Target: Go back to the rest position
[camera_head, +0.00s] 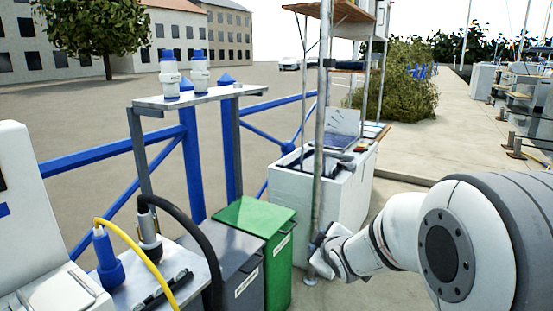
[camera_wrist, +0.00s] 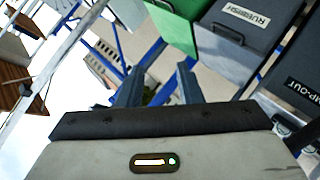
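My arm comes in from the right of the head view, with my gripper (camera_head: 322,256) low beside a grey metal pole (camera_head: 321,120). The wrist view shows the gripper's two fingers (camera_wrist: 160,84) apart, with nothing held between them. Whether the gripper touches the pole cannot be told. The green bin (camera_head: 256,219) stands left of the gripper in the head view and also shows beyond the fingers in the wrist view (camera_wrist: 178,18).
A grey bin (camera_head: 237,262) stands next to the green one. A white cabinet (camera_head: 345,196) stands behind the pole. A shelf (camera_head: 190,99) holds two white-and-blue bottles (camera_head: 170,75). Black and yellow hoses (camera_head: 140,262) are at the lower left. Open paving lies at the right.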

